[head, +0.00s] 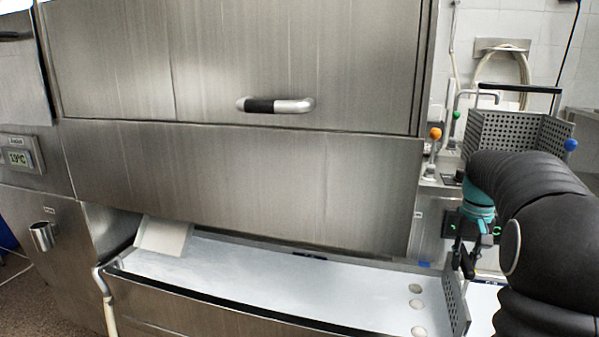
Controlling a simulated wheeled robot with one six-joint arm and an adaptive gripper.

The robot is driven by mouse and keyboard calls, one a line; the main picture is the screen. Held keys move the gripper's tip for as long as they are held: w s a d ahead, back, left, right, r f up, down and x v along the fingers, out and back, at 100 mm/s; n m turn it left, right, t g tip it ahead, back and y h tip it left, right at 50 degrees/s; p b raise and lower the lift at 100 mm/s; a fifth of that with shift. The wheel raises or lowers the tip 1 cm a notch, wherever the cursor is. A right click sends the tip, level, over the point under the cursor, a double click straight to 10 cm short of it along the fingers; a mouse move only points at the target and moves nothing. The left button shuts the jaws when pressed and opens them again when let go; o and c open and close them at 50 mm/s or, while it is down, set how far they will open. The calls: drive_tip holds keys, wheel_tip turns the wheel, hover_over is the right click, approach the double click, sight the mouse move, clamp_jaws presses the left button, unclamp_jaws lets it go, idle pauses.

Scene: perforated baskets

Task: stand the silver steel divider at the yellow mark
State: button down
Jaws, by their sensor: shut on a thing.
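My gripper (464,266) points down at the right, beside the right end of the white-floored trough. It is shut on the top edge of a grey perforated plate, which looks like the silver steel divider (456,303). The divider is upright, seen at a steep angle, at the trough's right side. I cannot tell whether its lower edge touches the floor, as the picture's edge is close. I see no clear yellow mark. A small blue mark (424,264) and a dark mark (310,256) show on the trough's back edge.
The long trough (250,270) is mostly clear, with three pale discs (416,303) near its right end. A pale slanted plate (163,237) stands at its left end. A perforated basket (512,138) is behind my arm. A large steel cabinet (240,185) overhangs the trough's back.

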drive_tip(key=shift+r+p, duration=1.75)
drive_tip(key=shift+r, duration=0.45)
wheel_tip(320, 180, up, 11)
drive_tip(key=shift+f, duration=0.15)
idle(0.5)
drive_tip(key=shift+s, duration=0.1)
idle(0.8)
